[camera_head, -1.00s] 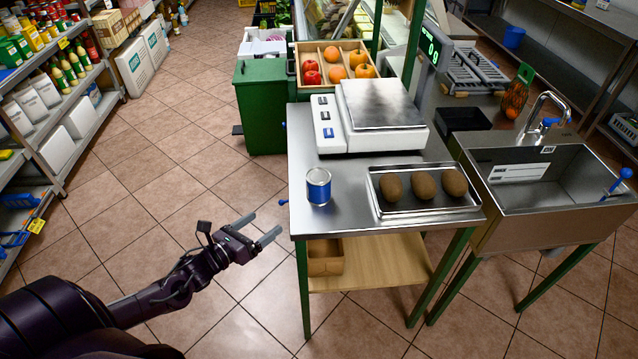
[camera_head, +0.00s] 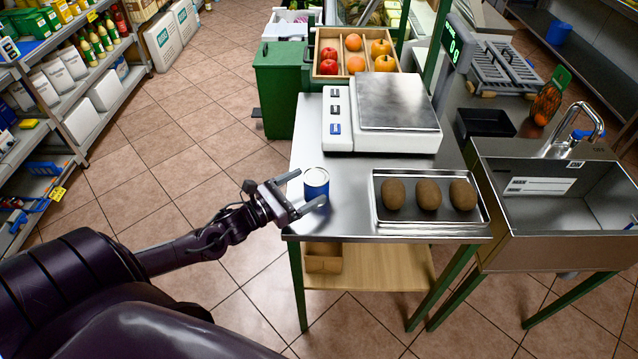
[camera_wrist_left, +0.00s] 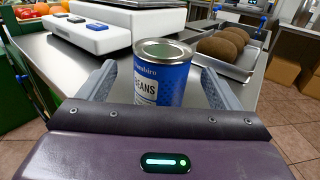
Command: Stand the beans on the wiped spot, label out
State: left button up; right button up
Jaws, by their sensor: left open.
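The beans are a blue can with a silver lid (camera_head: 316,184). It stands upright on the left part of the steel table (camera_head: 345,220), near the front left corner. In the wrist view one finger lies on each side of the can, with gaps between. No wiped spot can be told apart on the steel. My right gripper is not in view.
A white scale (camera_head: 385,115) stands behind the can. A steel tray (camera_head: 428,222) with three brown, potato-like items lies to its right. A sink (camera_head: 560,200) is farther right. Bare steel lies between can and tray.

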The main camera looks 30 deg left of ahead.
aim_at(321, 178)
pick_arm(q)
jog(key=p+x, duration=0.1)
jog(key=x, duration=0.4)
jog(key=shift+w+d, duration=0.15)
jog(key=c, duration=1.3)
jog(key=shift+r, duration=0.1)
